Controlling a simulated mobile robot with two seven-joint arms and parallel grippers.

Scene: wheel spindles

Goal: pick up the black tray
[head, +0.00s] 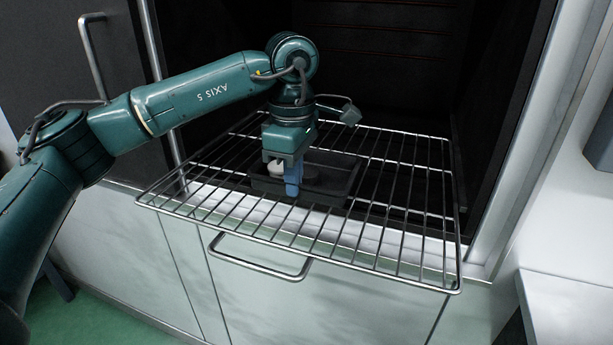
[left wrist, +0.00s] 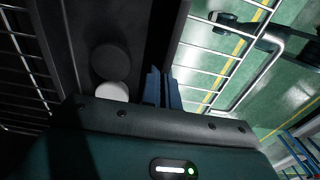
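The black tray (head: 328,178) is shallow and rectangular. It sits on a wire rack pulled out from a dark oven-like opening. My left gripper (head: 292,190) points down at the tray's near wall, with its blue fingers close together on that wall. In the left wrist view the fingers (left wrist: 163,88) are nearly together, with the dark tray wall (left wrist: 180,30) running to them; the contact itself is partly hidden. A white round part (left wrist: 112,91) and a dark round part (left wrist: 110,62) show inside the tray. My right gripper is not in view.
The wire rack (head: 400,248) sticks out in front of the dark opening (head: 385,70). A drawer handle (head: 262,262) is below it. A door with a handle (head: 93,55) is at the left, and a white side panel (head: 550,120) at the right. The rack's right half is bare.

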